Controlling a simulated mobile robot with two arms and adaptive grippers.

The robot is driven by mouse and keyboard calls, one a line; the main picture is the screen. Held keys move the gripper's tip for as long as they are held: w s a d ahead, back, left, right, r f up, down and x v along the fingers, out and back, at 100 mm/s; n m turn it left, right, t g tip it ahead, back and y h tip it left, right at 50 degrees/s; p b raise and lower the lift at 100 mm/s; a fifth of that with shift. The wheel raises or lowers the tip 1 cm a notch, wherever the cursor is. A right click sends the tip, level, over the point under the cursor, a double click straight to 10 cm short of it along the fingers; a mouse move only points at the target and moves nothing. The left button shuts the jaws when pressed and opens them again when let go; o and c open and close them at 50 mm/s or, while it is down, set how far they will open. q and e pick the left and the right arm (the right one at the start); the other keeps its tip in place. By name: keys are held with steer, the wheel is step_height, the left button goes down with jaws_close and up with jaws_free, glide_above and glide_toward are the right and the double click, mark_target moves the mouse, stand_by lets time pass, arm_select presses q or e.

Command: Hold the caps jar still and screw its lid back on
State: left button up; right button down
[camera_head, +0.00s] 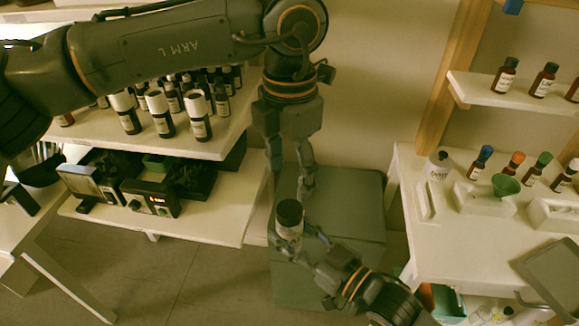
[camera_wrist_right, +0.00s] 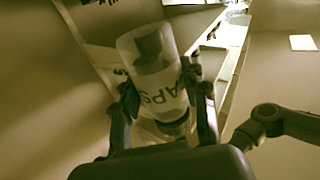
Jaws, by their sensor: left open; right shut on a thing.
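The caps jar (camera_head: 289,232) is a clear jar with a white label and a dark lid (camera_head: 290,212) on its top. My right gripper (camera_head: 299,243) is shut around the jar's body and holds it up in front of a grey-green box. In the right wrist view the jar (camera_wrist_right: 158,88) appears upside down between the fingers, its lid (camera_wrist_right: 180,126) toward the palm and dark contents inside. Whether the lid is threaded tight cannot be told. My left gripper (camera_head: 291,180) is open and empty, pointing down just above the lid, apart from it.
The grey-green box (camera_head: 350,205) stands behind and below the jar. A left shelf (camera_head: 222,148) holds several white-capped bottles. A right table (camera_head: 460,240) carries a white bottle (camera_head: 438,166), coloured-cap bottles and a green funnel (camera_head: 505,186). Floor (camera_head: 210,275) at lower left is clear.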

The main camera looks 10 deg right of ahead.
mark_target(289, 208)
arm_select(q)
steer(key=shift+f, duration=3.95)
steer(key=c, duration=1.2)
steer(key=o, duration=1.4)
steer(key=shift+c, duration=0.2)
step_height(289, 208, up, 12)
